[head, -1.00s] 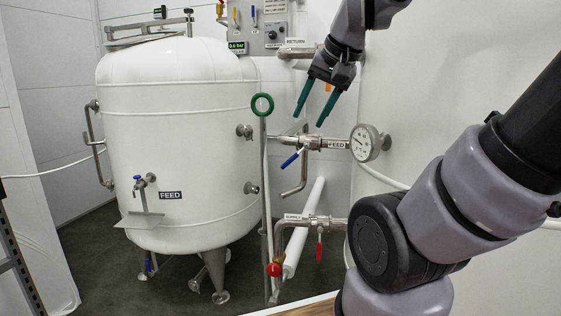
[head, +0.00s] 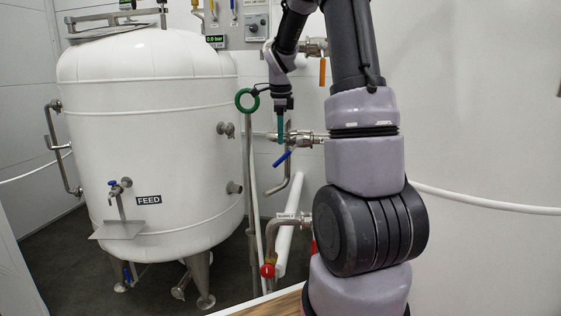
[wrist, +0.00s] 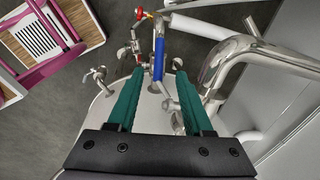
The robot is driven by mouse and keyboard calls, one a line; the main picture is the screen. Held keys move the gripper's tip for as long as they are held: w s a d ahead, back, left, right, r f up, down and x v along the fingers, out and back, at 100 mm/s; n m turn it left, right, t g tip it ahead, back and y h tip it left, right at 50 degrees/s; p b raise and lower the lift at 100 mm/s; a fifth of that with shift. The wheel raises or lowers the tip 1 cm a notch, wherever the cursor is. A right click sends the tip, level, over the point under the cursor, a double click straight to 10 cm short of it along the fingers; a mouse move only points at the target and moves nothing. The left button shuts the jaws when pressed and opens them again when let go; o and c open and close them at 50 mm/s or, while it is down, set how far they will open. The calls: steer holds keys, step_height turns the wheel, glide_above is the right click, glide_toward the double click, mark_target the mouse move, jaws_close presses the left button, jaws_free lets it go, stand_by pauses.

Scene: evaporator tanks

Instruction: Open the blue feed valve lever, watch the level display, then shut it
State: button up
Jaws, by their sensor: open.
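The blue feed valve lever (head: 282,158) hangs slanted down and left from the horizontal steel feed pipe (head: 303,138), right of the white FEED tank (head: 140,90). My gripper (head: 280,139) is open, pointing down just above the lever. In the wrist view the blue lever (wrist: 158,58) shows beyond and between the two green fingertips of my gripper (wrist: 160,75). I see no contact with it. A small lit display (head: 215,39) on the grey panel seems to read 0.0 bar. I cannot make out a separate level display.
A green ring handle (head: 247,100) on an upright rod stands left of my gripper. An orange lever (head: 322,72) hangs above right, and a red handle (head: 267,270) sits low. A steel pipe (wrist: 235,60) bends close to the right finger in the wrist view.

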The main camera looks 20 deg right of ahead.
mark_target(281, 159)
steer(key=f, duration=0.6)
steer(key=w+f, duration=0.1)
steer(key=f, duration=0.3)
steer(key=shift+d, duration=0.35)
steer(key=shift+r, duration=0.1)
jaws_close()
stand_by(0.7)
